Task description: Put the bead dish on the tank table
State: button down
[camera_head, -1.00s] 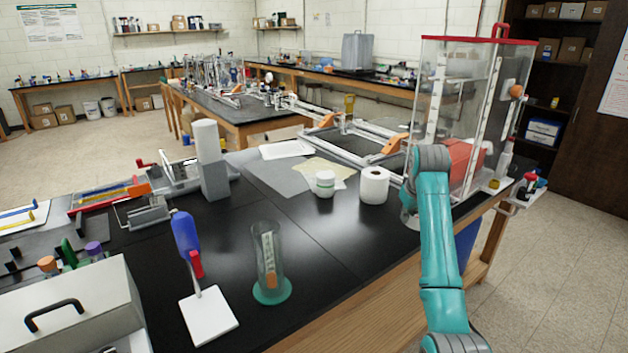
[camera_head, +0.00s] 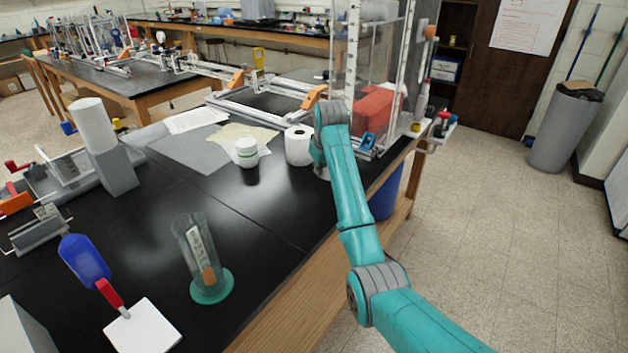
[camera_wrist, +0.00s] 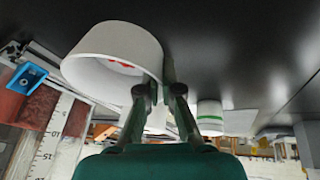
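A round white dish (camera_wrist: 105,45) with bits of red inside, which I take for the bead dish, fills the upper left of the wrist view. My gripper (camera_wrist: 160,82) has its fingers close together on either side of the dish's wall and looks shut on it. The dish is at or just above the black bench top; I cannot tell which. In the head view my gripper (camera_head: 320,172) is low at the bench's right edge, and my arm hides most of the dish. The clear tank (camera_head: 375,50) stands on the bench (camera_head: 285,205) just behind.
A clear cylinder on a green base (camera_head: 205,265) and a blue scoop (camera_head: 84,260) are nearer. Open floor (camera_head: 490,220) lies to the right.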

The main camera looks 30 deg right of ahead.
jog(key=shift+f, duration=2.75)
jog(key=c, duration=1.3)
grip_release()
jog(key=v, duration=1.2)
jog(key=shift+s, duration=0.1)
